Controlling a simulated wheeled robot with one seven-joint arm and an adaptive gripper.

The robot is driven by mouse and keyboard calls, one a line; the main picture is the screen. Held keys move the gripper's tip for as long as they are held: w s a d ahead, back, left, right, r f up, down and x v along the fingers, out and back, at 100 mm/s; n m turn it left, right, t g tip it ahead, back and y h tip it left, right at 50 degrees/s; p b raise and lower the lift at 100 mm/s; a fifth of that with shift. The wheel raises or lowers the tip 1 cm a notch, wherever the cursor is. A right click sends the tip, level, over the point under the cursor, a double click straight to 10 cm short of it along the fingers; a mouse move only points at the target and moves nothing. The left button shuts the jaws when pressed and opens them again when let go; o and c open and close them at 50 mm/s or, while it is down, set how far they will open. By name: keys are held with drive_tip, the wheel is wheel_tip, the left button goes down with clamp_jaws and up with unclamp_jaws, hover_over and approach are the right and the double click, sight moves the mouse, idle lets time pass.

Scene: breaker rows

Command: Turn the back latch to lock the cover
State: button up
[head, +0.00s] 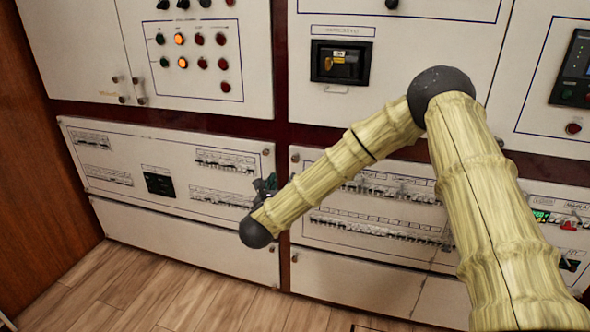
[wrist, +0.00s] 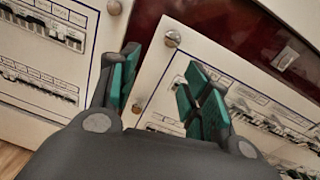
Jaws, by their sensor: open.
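Small round metal latches sit near the cover corners. One latch (wrist: 172,39) is at the upper left corner of the right breaker cover (wrist: 165,75), just beyond my fingertips. Another latch (wrist: 114,8) is on the left breaker cover (wrist: 75,20), across the dark red strip. A third latch (wrist: 137,108) shows lower down, between my fingers. I cannot tell which one is the back latch, or whether any is turned. My gripper (wrist: 163,65) is open and empty, its green-padded fingers apart, touching no latch that I can see. In the head view my gripper (head: 265,187) is mostly hidden behind my arm.
Breaker rows (head: 375,230) line the right cover, and a left cover (head: 165,160) has more rows. Above are a button panel (head: 200,50) and a black switch (head: 340,62). Wooden floor (head: 170,295) lies clear at lower left. My arm hides part of the right cover.

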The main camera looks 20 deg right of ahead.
sight(295, 160)
drive_tip(key=w+d, duration=0.2)
drive_tip(key=w, duration=0.1)
drive_tip(key=w+d+r+m, duration=0.1)
drive_tip(key=w+d, duration=0.1)
drive_tip(key=w, duration=0.1)
drive_tip(key=w+d+r+m+h, duration=0.1)
drive_tip(key=w+d, duration=0.2)
drive_tip(key=shift+w, duration=0.3)
drive_tip(key=shift+c, duration=0.2)
clamp_jaws()
